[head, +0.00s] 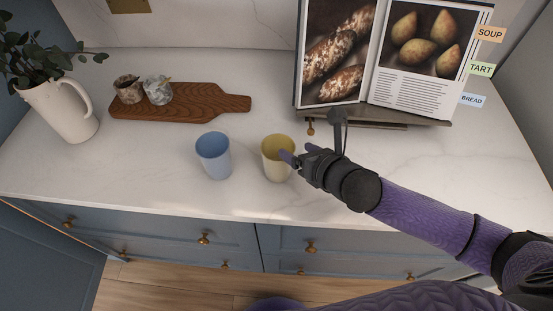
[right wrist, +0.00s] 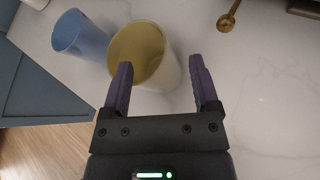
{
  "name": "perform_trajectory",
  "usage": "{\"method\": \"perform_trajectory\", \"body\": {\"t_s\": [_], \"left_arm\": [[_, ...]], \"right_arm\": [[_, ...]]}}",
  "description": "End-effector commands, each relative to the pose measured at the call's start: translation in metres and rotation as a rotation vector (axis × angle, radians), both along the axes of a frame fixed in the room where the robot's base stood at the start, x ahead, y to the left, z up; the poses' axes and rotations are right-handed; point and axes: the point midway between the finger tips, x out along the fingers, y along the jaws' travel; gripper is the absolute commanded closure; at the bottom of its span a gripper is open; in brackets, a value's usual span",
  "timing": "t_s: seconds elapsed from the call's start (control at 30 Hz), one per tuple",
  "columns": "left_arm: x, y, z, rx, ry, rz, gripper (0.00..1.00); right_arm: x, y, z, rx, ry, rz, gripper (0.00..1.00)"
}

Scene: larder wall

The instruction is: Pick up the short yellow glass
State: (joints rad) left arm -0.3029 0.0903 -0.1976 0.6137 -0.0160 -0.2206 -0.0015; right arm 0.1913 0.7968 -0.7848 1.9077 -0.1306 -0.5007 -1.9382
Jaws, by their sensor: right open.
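The short yellow glass (head: 277,160) stands upright on the white marble counter in the head view, right of a blue glass (head: 213,156). In the right wrist view the yellow glass (right wrist: 146,56) is ahead of the fingers, its open rim facing the camera. My right gripper (head: 295,155) is open at the right side of the glass. In the wrist view its two fingers (right wrist: 160,88) are apart, the left one overlapping the glass in the picture; I cannot tell whether it touches. My left gripper is not in view.
The blue glass (right wrist: 80,38) stands close beside the yellow one. A wooden board (head: 190,107) with two small cups lies behind, near a white pitcher (head: 60,108). A cookbook (head: 400,60) stands at the back right. Counter left of the blue glass is clear.

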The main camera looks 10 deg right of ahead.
Motion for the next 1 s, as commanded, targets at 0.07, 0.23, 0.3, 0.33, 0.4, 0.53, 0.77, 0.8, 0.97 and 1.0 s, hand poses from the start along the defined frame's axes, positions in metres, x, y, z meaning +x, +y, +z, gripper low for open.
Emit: {"method": "perform_trajectory", "body": {"t_s": [0.07,0.23,0.3,0.33,0.4,0.53,0.77,0.8,0.97,1.0], "left_arm": [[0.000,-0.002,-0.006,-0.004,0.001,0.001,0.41],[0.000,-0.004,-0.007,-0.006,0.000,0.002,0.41],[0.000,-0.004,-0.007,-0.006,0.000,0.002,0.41],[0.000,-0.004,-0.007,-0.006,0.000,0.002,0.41],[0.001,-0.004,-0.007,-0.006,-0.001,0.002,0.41],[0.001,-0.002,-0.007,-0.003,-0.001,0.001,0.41],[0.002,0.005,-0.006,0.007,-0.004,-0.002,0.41],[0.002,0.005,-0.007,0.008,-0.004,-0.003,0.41],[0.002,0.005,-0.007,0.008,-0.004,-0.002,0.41],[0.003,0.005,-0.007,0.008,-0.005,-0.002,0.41]], "right_arm": [[0.012,0.005,-0.008,0.002,-0.001,-0.001,0.22],[0.020,0.009,-0.012,0.001,0.001,0.001,0.22],[0.020,0.009,-0.011,0.001,0.002,0.001,0.22],[0.020,0.009,-0.011,0.001,0.001,0.000,0.22],[0.020,0.009,-0.011,0.001,0.001,0.000,0.31],[0.020,0.008,-0.011,0.001,0.001,0.000,0.58],[0.019,0.008,-0.012,0.000,0.003,-0.001,1.00],[0.019,0.008,-0.012,-0.001,0.004,0.000,1.00],[0.019,0.008,-0.013,-0.001,0.005,-0.001,1.00],[0.019,0.008,-0.013,-0.001,0.006,-0.001,1.00]]}}
